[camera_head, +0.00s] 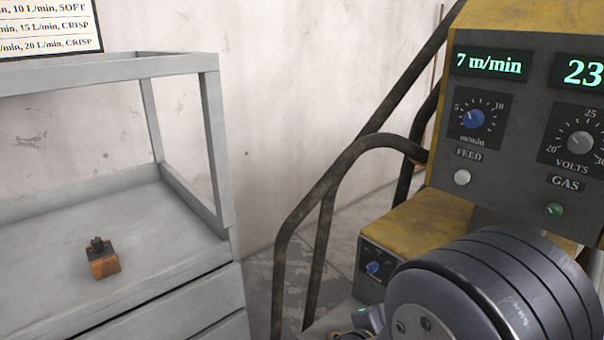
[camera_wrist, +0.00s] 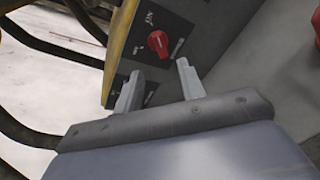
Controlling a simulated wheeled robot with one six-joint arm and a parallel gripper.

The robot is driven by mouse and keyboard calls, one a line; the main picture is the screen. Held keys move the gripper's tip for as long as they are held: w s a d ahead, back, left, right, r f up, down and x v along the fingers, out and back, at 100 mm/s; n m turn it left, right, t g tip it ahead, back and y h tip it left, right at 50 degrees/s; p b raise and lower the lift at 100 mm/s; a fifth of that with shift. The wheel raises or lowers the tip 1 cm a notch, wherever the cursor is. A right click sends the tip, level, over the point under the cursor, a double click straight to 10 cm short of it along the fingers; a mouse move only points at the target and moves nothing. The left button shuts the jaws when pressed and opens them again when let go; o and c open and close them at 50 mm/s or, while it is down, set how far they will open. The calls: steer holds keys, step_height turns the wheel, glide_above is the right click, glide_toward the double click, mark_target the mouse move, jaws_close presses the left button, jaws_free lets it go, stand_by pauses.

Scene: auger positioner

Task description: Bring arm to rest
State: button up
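My arm crosses the lower right of the head view, in front of a yellow and grey machine (camera_head: 415,235). My gripper (camera_wrist: 160,80) shows in the wrist view with its two grey fingers apart and nothing between them. Beyond the fingertips is a dark panel with a red knob (camera_wrist: 158,43). I cannot tell whether the fingers touch the panel. In the head view my gripper is mostly hidden behind my arm.
The machine's upper panel has a blue feed knob (camera_head: 474,119), a volts knob (camera_head: 580,144) and displays. Dark tube rails (camera_head: 322,215) stand at its left. A grey cart (camera_head: 180,235) at left carries a small orange-brown block (camera_head: 103,262). Some floor shows between cart and machine.

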steer(key=b+x, duration=0.2)
steer(key=x, duration=0.8)
steer(key=shift+r, duration=0.1)
steer(key=p+v, duration=0.3)
steer(key=v, duration=0.8)
steer(key=w+d+f+n+g+h+p, duration=0.2)
steer(key=w+d+f+n+p, duration=0.1)
steer(key=w+d+n+p, duration=0.4)
steer(key=shift+d+p, duration=0.5)
steer(key=shift+p, duration=0.65)
stand_by(0.5)
steer(key=shift+f+h, duration=0.15)
steer(key=shift+h, duration=0.15)
